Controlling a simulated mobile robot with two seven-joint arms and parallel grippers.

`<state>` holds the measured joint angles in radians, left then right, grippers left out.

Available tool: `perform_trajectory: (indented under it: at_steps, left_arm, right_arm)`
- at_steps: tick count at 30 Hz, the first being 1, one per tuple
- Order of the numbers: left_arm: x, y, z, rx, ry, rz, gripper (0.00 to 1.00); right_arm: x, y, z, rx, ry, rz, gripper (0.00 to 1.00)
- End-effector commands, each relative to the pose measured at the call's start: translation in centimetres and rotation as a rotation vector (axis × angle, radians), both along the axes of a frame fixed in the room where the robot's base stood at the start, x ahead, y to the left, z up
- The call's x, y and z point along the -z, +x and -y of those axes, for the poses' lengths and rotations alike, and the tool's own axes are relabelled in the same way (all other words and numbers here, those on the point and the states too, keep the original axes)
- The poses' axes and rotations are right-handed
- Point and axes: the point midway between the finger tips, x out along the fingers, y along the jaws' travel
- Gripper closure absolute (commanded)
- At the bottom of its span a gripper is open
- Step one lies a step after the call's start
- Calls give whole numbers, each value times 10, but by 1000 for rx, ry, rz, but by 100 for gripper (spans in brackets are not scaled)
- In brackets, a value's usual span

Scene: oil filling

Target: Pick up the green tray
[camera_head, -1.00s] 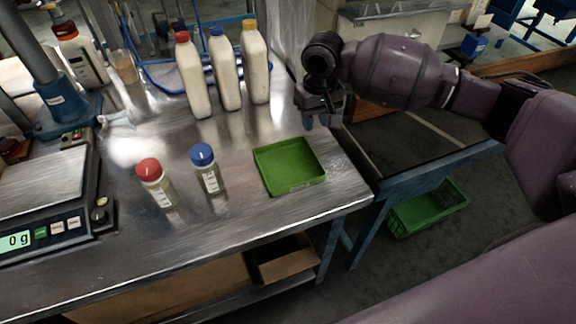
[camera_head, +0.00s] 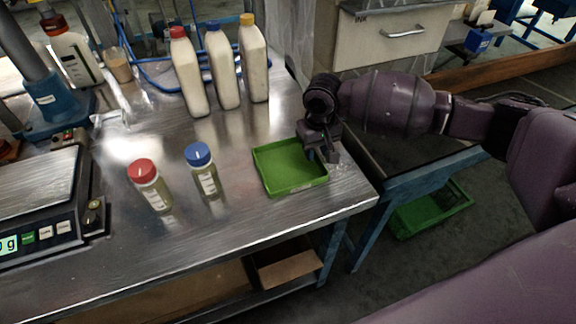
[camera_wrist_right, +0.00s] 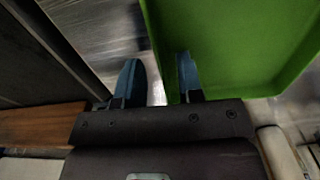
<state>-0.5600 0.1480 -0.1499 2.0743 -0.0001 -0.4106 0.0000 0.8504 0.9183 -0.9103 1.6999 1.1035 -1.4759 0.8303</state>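The green tray (camera_head: 284,168) lies flat on the metal table near its right front corner, and it is empty. My right gripper (camera_head: 322,157) is down at the tray's right edge. In the right wrist view, the tray (camera_wrist_right: 232,42) fills the upper right. The two blue fingers of my right gripper (camera_wrist_right: 158,64) are apart there, one over the inside of the tray and one outside its wall. The wall runs between them. Whether either finger touches the wall cannot be told. My left gripper is not in view.
A blue-capped jar (camera_head: 203,171) and a red-capped jar (camera_head: 150,185) stand left of the tray. Several tall bottles (camera_head: 222,68) stand behind it. A scale (camera_head: 45,200) is at the far left. A green crate (camera_head: 430,210) sits below, right of the table.

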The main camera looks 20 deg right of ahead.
Motion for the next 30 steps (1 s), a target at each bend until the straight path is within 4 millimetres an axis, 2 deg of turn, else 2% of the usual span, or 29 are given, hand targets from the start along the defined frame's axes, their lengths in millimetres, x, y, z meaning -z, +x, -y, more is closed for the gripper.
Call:
perform_trajectory:
  at_steps: [2, 9, 15, 16, 30]
  left_arm:
    - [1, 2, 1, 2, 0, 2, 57]
    - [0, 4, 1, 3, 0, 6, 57]
    - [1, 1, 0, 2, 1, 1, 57]
    - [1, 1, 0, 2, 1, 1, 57]
    - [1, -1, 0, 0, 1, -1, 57]
  right_arm:
    - [8, 0, 0, 0, 1, -1, 66]
    - [7, 1, 0, 0, 1, 3, 68]
    - [7, 0, 0, 0, 1, 2, 98]
    - [7, 0, 0, 0, 1, 2, 100]
    - [2, 1, 0, 0, 2, 4, 100]
